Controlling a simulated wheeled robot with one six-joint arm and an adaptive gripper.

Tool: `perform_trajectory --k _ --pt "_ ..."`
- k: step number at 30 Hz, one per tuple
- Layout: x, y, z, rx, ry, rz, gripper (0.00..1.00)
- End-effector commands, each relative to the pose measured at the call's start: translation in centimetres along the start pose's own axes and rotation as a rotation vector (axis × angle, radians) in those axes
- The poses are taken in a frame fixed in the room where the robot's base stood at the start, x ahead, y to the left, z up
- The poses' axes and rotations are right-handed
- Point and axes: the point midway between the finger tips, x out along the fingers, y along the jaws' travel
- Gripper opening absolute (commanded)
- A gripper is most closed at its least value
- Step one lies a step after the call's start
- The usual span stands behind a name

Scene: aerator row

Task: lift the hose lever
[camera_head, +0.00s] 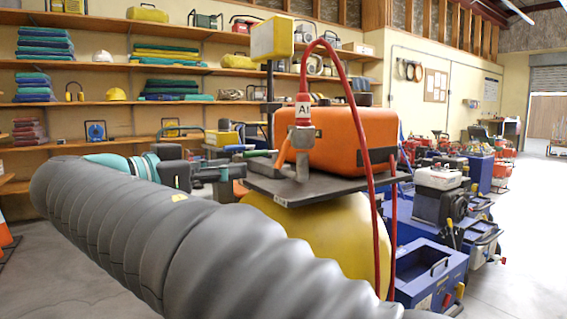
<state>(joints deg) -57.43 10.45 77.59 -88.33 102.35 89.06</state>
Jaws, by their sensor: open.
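A red hose (333,52) arches over an orange box-shaped unit (345,138) and ends at a white-tagged coupling (303,110) with a metal fitting below it. An orange lever (283,152) slants down and left from this fitting, above a dark plate (330,187). Green (259,153) and blue (238,148) handle-like parts lie left of it. My dark gripper (241,178) is open, just left of the plate and the lever, apart from the lever as far as I can tell. My sleeved arm hides the lower left; the fingertips show small.
A yellow rounded tank (330,235) bears the plate. A yellow box (272,38) on a post stands behind the hose. Blue machines (430,270) crowd the right side. Shelves (110,68) line the back wall. Open floor (520,260) shows at the far right.

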Motion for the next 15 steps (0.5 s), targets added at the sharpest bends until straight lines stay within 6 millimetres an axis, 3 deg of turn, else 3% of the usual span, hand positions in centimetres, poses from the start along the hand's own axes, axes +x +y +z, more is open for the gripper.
perform_trajectory --k 5,15 --pt "-0.1 0.1 -1.0 0.079 0.038 0.017 0.40" --pt "5.4 0.3 -1.2 0.077 0.038 0.020 0.40"
